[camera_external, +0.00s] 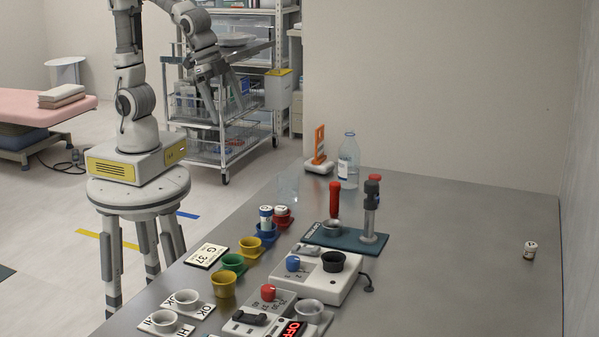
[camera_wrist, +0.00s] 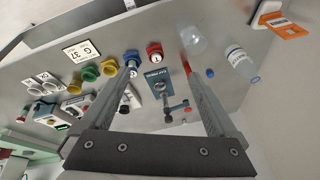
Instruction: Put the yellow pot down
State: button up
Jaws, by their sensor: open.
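Two yellow pots stand upright on the grey table: a far one (camera_external: 250,247) beside the blue pot, and a near, taller-looking one (camera_external: 223,286), with a green pot (camera_external: 233,263) between them. In the wrist view the yellow pots (camera_wrist: 109,68) (camera_wrist: 75,83) show left of my fingers. The frames do not tell which one the task means. My gripper (camera_external: 228,104) is open and empty, raised beyond the table's left edge and well apart from both pots. Its two spread fingers (camera_wrist: 157,72) show in the wrist view.
A blue pot (camera_external: 266,235) and a red pot (camera_external: 281,218) hold small jars. A G 37 card (camera_external: 207,255), white cups, switch boxes and a teal stand (camera_external: 345,238) crowd the table. The table's right side is mostly bare, with one small jar (camera_external: 530,250).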

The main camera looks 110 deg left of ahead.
jog(key=s+a+r+n+t, duration=0.1)
jog(key=s+a+n, duration=0.1)
jog(key=s+a, duration=0.35)
jog(key=s+a+r+n+t, duration=0.1)
jog(key=s+a+n, duration=0.15)
jog(key=s, duration=0.55)
notch_tip(320, 180, up, 5)
jog(key=p, duration=0.4)
jog(key=shift+s+a+p, duration=0.1)
jog(key=shift+p, duration=0.2)
